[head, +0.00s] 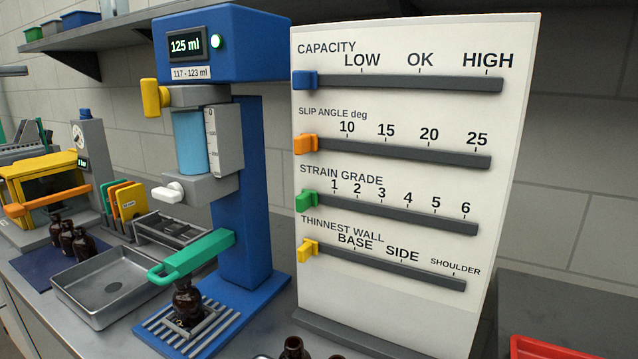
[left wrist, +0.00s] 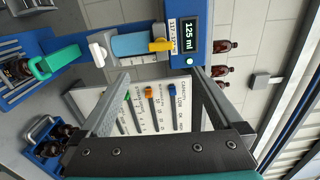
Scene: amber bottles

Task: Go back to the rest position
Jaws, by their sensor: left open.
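My left gripper (left wrist: 160,76) shows in the left wrist view, open, with its two dark fingers spread wide and nothing between them. Beyond the fingers is the white slider board (left wrist: 182,88), seen turned on its side. I cannot make out either gripper in the head view. In the head view the slider board (head: 395,205) stands upright, with blue (head: 305,80), orange (head: 306,144), green (head: 306,201) and yellow (head: 307,249) knobs at the left ends of their slots. The blue filling stand (head: 240,185) reads 125 ml, above a plate marked 117 - 123 ml.
An amber bottle (head: 187,303) stands under the stand's green lever (head: 190,257). A grey metal tray (head: 72,290) lies to its left, with several bottles (head: 72,241) behind. A red tray edge (head: 540,347) shows lower right. A blue crate (left wrist: 35,135) holds bottles in the wrist view.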

